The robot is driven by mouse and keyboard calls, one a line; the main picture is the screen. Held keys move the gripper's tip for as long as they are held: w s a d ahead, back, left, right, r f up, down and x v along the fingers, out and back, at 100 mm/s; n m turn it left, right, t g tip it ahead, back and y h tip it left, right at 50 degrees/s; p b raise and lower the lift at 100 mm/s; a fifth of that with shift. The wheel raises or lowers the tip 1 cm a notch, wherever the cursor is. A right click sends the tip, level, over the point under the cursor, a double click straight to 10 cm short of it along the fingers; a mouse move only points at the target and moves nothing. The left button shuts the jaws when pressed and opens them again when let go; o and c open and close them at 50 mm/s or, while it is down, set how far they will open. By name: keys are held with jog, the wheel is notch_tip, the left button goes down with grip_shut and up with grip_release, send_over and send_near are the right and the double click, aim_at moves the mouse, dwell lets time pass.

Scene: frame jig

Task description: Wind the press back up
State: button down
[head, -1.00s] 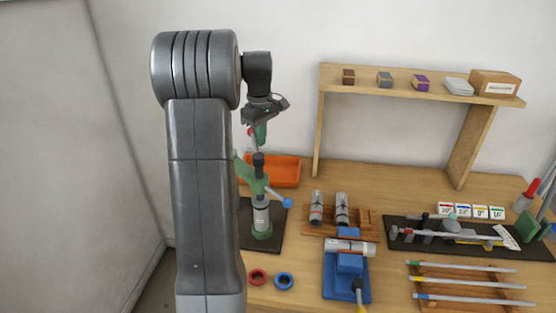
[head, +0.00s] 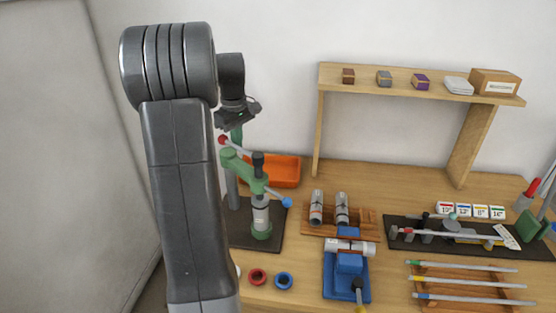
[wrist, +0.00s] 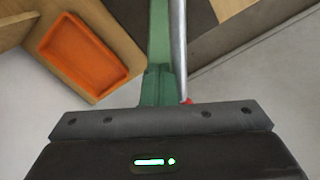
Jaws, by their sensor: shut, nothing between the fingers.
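The press is green, with a black-capped column (head: 258,163) and a grey cylinder under its head, on a dark mat. Its grey lever (head: 240,148) slopes up left from the press to a red knob (head: 223,140). A short rod with a blue knob (head: 287,203) sticks out at the right. My gripper (head: 236,139) points down just right of the red knob, its green fingers shut and empty. In the wrist view the lever (wrist: 179,45) runs alongside the fingers (wrist: 158,60); contact is unclear. The red knob (wrist: 187,101) is mostly hidden there.
An orange tray (head: 283,184) stands behind the press. Red and blue rings (head: 257,277) lie in front. A wooden rack (head: 362,216) with cylinders and a blue fixture (head: 333,291) stand to the right. A wooden shelf (head: 410,90) is at the back.

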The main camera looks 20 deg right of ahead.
jog(key=shift+s+a, duration=0.1)
jog(key=shift+a, duration=0.45)
jog(key=shift+s+a+f, duration=0.1)
jog(key=shift+a, duration=0.05)
jog(key=s+a, duration=0.2)
jog(key=a, duration=0.1)
jog(key=shift+s+b, duration=0.1)
jog(key=shift+b, duration=0.3)
jog(key=s+a, duration=0.1)
jog(key=s+a+b, duration=0.1)
jog(key=s, duration=0.1)
jog(key=shift+s, duration=0.3)
